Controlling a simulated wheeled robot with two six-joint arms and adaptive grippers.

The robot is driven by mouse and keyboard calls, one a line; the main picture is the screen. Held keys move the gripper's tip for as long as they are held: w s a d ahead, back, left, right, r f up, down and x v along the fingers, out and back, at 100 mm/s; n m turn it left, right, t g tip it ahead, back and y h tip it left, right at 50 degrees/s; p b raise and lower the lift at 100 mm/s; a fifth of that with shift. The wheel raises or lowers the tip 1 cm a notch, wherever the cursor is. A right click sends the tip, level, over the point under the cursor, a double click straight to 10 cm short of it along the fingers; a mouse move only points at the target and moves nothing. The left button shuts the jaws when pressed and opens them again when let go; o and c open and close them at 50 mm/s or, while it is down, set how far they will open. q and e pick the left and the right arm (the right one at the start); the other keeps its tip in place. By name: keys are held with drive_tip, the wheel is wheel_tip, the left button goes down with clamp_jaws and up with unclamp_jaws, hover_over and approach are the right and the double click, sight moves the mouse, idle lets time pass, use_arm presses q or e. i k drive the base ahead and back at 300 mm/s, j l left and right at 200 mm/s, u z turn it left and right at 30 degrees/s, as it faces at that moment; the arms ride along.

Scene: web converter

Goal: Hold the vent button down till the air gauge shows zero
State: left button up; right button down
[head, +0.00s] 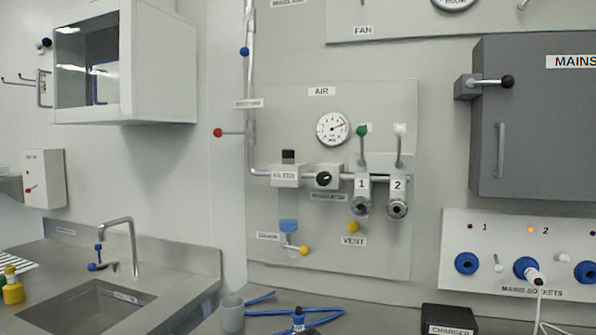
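The air gauge (333,129) is a round white dial under the AIR label on the grey wall panel. A yellow knob (353,227) sits just above the VENT label (353,241), below outlet 1. It appears to be the vent button, and nothing touches it. A second yellow knob (304,250) sits lower left, by a blue bowl (288,226). Neither of my grippers is in view.
Green-topped (362,131) and white-topped (400,130) levers stand above outlets 1 and 2. A regulator knob (323,178) is to their left. The counter below holds a grey cup (232,314), a blue hose (322,318) and a black charger (449,319). A grey MAINS box (540,120) juts out at right.

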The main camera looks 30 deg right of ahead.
sight(353, 226)
drive_tip(key=z, duration=1.35)
drive_tip(key=i+l+u, duration=0.1)
drive_tip(key=l+u, duration=0.2)
